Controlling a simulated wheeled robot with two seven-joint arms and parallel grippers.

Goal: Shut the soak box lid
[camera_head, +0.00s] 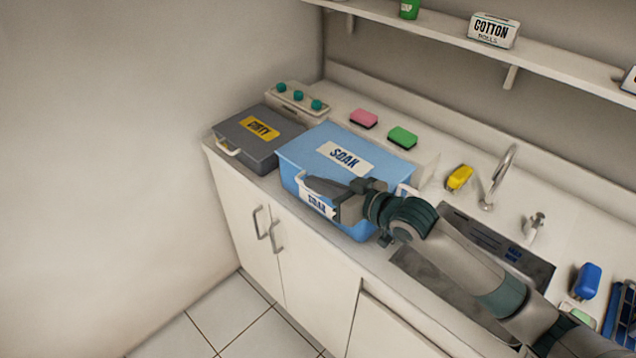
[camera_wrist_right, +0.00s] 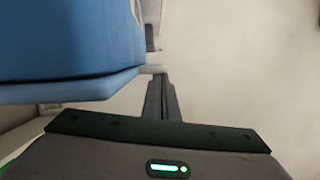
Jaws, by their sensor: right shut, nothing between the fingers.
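The soak box (camera_head: 345,218) is a blue box on the counter with a SOAK label on its front. Its blue lid (camera_head: 300,150), with another SOAK label on top, lies over the box and looks down; I cannot tell if it is fully seated. My right gripper (camera_head: 312,185) is shut and empty, at the front side of the box near the lid's front edge, covering part of the front. In the right wrist view the shut fingers (camera_wrist_right: 161,88) are beside the blue box (camera_wrist_right: 70,40); contact is unclear. My left gripper is out of view.
A grey box with a yellow DIRTY label (camera_head: 255,140) stands left of the soak box. Pink (camera_head: 363,119) and green (camera_head: 402,138) sponges lie behind it. A sink (camera_head: 450,250) with a faucet (camera_head: 497,178) is to the right, partly under my right arm. A shelf (camera_head: 450,35) runs above.

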